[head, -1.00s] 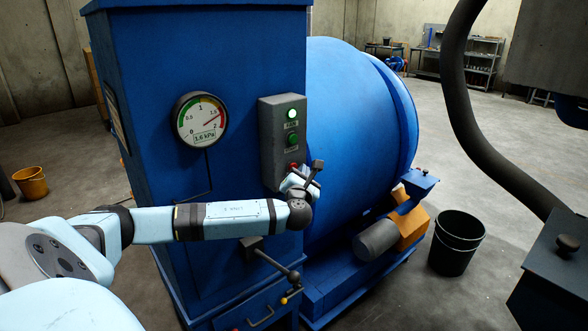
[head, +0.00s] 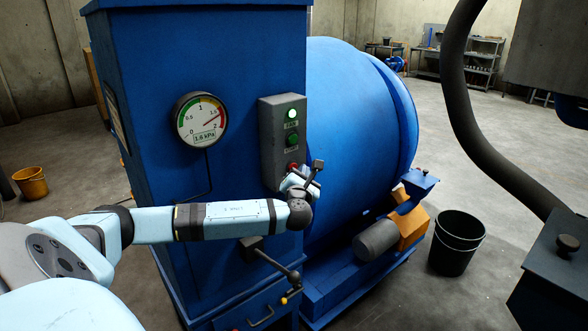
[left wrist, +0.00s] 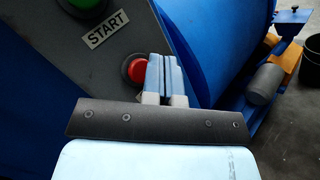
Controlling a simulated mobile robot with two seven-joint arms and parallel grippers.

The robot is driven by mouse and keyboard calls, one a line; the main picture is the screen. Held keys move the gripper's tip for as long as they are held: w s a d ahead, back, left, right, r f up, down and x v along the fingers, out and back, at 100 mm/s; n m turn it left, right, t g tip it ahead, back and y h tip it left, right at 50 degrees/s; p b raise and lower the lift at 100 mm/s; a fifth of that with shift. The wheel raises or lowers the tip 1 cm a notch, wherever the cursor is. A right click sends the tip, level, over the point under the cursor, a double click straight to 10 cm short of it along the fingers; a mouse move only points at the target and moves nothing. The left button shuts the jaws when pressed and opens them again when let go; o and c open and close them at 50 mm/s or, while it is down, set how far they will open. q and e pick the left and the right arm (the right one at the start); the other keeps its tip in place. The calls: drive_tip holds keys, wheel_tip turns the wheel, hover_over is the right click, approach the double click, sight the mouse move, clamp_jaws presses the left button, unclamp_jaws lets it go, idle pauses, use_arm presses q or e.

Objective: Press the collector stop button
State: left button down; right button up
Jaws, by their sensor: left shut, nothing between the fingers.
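The grey control box (head: 283,143) is on the blue cabinet's front, with a lit white-green lamp (head: 292,114) at the top and a green start button (head: 292,139) below it. The red stop button (head: 293,167) is at the bottom, partly covered by my left gripper (head: 297,175). In the left wrist view the red button (left wrist: 134,69) shows just left of my left gripper's fingers (left wrist: 161,72), which are shut together and empty. The fingertips overlap the button's right edge; I cannot tell whether they touch it. My right gripper is not in view.
A round gauge (head: 201,119) reading 1.6 kPa is on the blue cabinet (head: 240,60). A lever (head: 275,262) sticks out below my left arm. The big blue drum (head: 350,140) is right of the box. A black bucket (head: 457,243) stands on the floor.

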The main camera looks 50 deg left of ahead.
use_arm(q)
drive_tip(key=shift+a+p, duration=0.3)
drive_tip(key=shift+a, duration=0.1)
drive_tip(key=shift+a, duration=0.5)
idle(0.7)
drive_tip(key=shift+d, duration=0.1)
drive_tip(key=shift+d+p, duration=0.7)
drive_tip(key=shift+d, duration=0.1)
